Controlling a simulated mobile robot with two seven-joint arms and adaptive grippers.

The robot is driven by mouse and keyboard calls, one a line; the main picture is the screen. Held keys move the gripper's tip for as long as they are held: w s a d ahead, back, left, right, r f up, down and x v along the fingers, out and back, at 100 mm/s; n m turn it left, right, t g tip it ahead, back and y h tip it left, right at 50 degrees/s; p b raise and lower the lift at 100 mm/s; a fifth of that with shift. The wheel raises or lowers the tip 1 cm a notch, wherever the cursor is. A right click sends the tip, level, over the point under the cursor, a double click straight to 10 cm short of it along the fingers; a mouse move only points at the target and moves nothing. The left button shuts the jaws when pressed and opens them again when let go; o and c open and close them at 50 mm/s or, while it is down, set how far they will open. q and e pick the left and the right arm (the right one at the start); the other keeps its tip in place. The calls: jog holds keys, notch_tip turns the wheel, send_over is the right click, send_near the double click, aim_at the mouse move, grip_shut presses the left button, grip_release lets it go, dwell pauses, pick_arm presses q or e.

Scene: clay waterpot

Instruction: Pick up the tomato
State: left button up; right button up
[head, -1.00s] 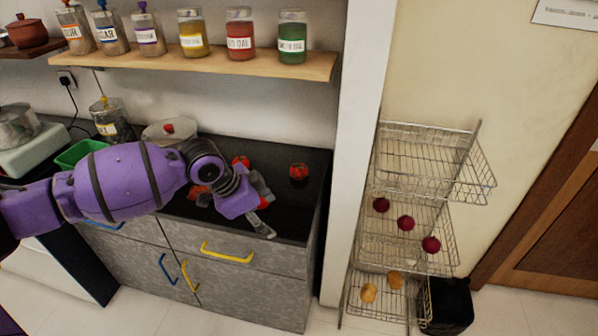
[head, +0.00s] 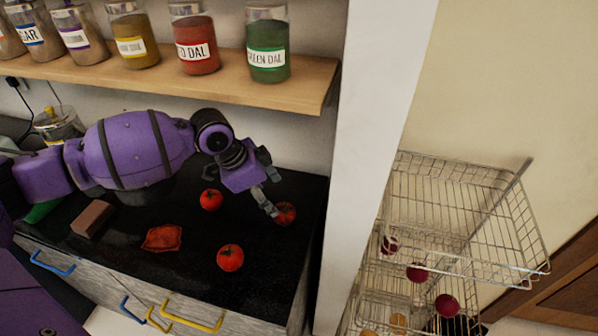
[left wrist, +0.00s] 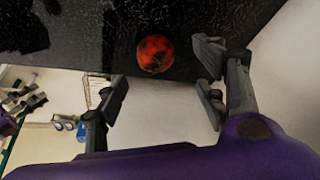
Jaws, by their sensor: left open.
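Three red tomatoes lie on the black countertop in the head view. The right tomato (head: 285,213) is right at my left gripper (head: 268,193), whose fingers partly cover it. The back tomato (head: 211,200) lies to the left of the gripper, and the front tomato (head: 230,258) lies nearer the counter's front edge. In the left wrist view a tomato (left wrist: 155,54) sits ahead of the open fingers (left wrist: 165,90), between their lines and nearer the right finger. Nothing is held. My right gripper is not in view.
On the black counter (head: 200,285) lie a flat red-orange piece (head: 163,238) and a brown block (head: 92,219). A shelf with jars (head: 190,70) hangs above the arm. A white wall edge (head: 365,150) and a wire rack (head: 460,215) stand to the right.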

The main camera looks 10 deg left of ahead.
aim_at(281, 211)
pick_arm(q)
jog(key=shift+s+d+f, duration=0.1)
jog(key=shift+d+f, duration=0.15)
jog(key=shift+f, duration=0.35)
jog(key=shift+d+f, duration=0.2)
jog(key=shift+f, duration=0.4)
jog(key=x, duration=0.5)
jog(key=shift+s+d, duration=0.1)
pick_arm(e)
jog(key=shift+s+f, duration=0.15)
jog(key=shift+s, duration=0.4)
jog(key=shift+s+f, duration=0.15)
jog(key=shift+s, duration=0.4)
pick_arm(q)
jog(key=shift+c, duration=0.4)
jog(key=c, duration=1.2)
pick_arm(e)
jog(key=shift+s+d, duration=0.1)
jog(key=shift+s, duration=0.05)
